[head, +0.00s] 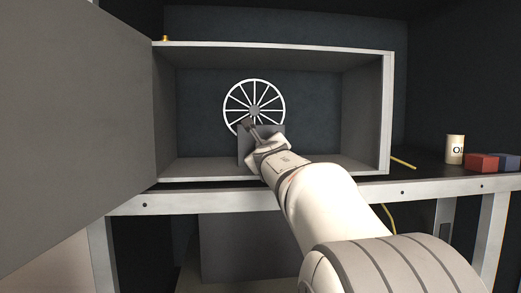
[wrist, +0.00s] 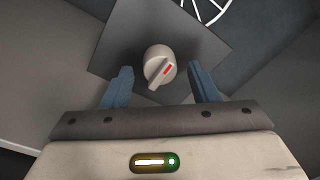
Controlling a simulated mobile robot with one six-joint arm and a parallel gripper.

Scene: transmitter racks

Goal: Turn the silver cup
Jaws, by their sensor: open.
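A round silver-grey, cup-like knob (wrist: 160,62) with a raised grip bar and a red mark sits on a square dark grey plate (wrist: 120,42) in the wrist view. The bar is slanted, with its lower end to the left. My gripper (wrist: 161,70) is open, with one blue-grey finger on each side of the knob. Gaps show between the fingers and the knob. In the head view my gripper (head: 250,128) reaches into the open cabinet in front of the plate (head: 275,131), and the knob cannot be made out there.
A white spoked wheel (head: 239,96) is behind the plate. The cabinet (head: 388,110) walls surround my arm, and a large grey door panel (head: 75,120) stands at left. A cream can (head: 455,149), a red block (head: 481,162) and a blue block (head: 507,162) stand at right.

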